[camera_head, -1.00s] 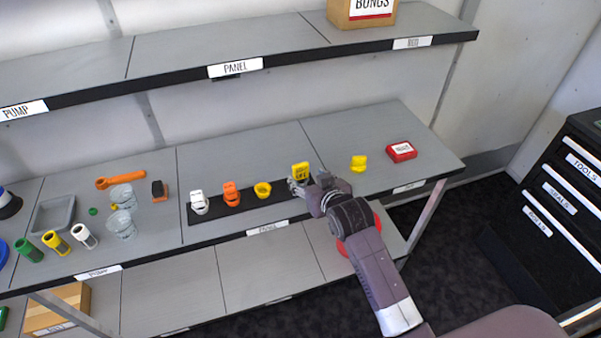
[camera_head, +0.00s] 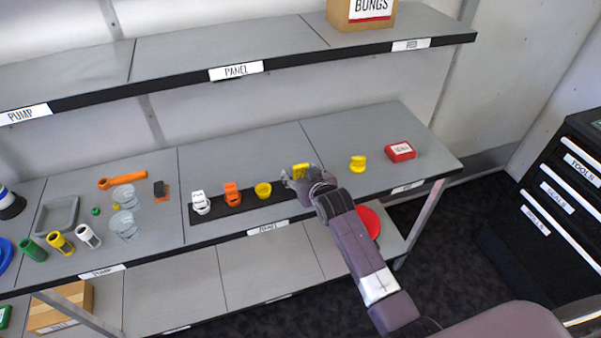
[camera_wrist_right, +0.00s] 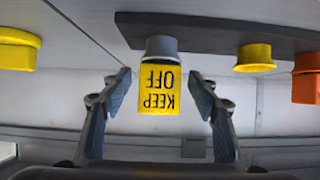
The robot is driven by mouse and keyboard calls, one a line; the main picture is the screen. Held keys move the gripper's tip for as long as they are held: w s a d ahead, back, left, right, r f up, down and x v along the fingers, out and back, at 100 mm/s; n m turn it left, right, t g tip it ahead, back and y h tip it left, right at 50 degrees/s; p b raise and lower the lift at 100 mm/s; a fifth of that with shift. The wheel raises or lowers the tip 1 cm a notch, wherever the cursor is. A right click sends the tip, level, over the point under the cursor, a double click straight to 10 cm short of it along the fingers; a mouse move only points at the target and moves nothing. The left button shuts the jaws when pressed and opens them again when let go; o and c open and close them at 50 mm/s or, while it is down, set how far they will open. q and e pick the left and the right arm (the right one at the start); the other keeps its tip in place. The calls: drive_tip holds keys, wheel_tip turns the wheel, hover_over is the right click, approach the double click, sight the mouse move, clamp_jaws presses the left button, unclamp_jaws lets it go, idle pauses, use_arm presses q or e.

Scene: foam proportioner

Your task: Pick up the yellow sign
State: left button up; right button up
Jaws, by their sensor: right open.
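The yellow sign (camera_wrist_right: 160,90) reads "KEEP OFF" and appears upside down in the right wrist view, joined to a grey round base (camera_wrist_right: 161,46) at the end of a dark strip. In the head view the sign (camera_head: 301,170) shows as a small yellow patch, partly hidden by my right gripper. My right gripper (camera_wrist_right: 160,100) is open, with one finger on each side of the sign and a visible gap on both sides. In the head view the right gripper (camera_head: 300,178) is at the strip's right end. My left gripper is not in view.
The dark strip (camera_head: 218,210) also carries a white, an orange and a yellow piece (camera_head: 263,189) left of the sign. A yellow part (camera_head: 358,163) and a red box (camera_head: 400,152) stand to the right. An upper shelf (camera_head: 230,50) overhangs behind. Shelf around the red box is free.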

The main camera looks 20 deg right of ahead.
drive_tip(key=c, duration=1.1)
drive_tip(key=shift+c, duration=0.3)
drive_tip(key=shift+r, duration=0.1)
